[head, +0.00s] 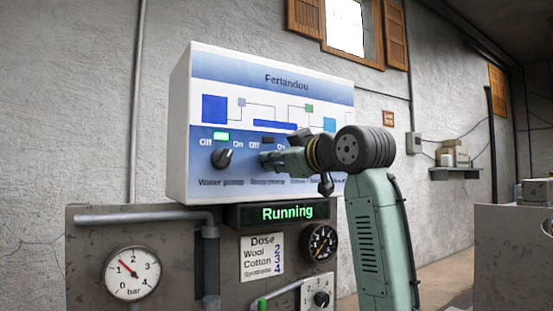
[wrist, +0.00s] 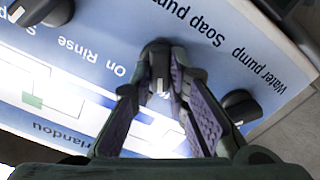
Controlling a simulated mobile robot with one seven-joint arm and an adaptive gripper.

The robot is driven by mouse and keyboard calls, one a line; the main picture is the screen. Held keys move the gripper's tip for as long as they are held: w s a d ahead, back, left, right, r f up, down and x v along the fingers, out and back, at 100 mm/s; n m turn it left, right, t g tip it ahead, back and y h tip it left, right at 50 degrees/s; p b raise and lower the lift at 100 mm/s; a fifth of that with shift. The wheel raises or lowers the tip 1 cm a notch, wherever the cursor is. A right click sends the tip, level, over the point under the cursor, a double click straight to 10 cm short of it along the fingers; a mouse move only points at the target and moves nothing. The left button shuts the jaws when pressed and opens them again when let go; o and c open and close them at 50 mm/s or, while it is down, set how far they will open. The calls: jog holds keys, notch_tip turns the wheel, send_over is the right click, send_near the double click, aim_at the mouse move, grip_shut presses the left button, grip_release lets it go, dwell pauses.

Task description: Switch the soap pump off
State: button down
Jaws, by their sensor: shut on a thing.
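The soap pump knob (wrist: 160,62) is a dark round knob with a light pointer mark, on the white and blue Ferlandou control panel (head: 180,130). In the wrist view, where the panel appears turned over, my gripper (wrist: 160,92) has its two purple-padded fingers closed around this knob. The pointer mark appears angled away from the "On" label (wrist: 119,70), toward the Off side; the Off label is hidden.
The water pump knob (head: 222,158) is close on the left, under a lit green lamp (head: 221,135). A rinse knob (wrist: 36,12) lies on the other side. A display (head: 287,213) below reads "Running". A pipe (head: 140,217) and pressure gauge (head: 132,273) are lower left.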

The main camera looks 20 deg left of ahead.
dwell(0.3)
jog(key=c, duration=1.6)
grip_release()
jog(key=shift+o, duration=0.2)
jog(key=shift+s+d, duration=0.1)
jog(key=v, duration=1.1)
jog(key=shift+s+d, duration=0.3)
jog(key=v, duration=0.9)
jog(key=shift+b, duration=0.35)
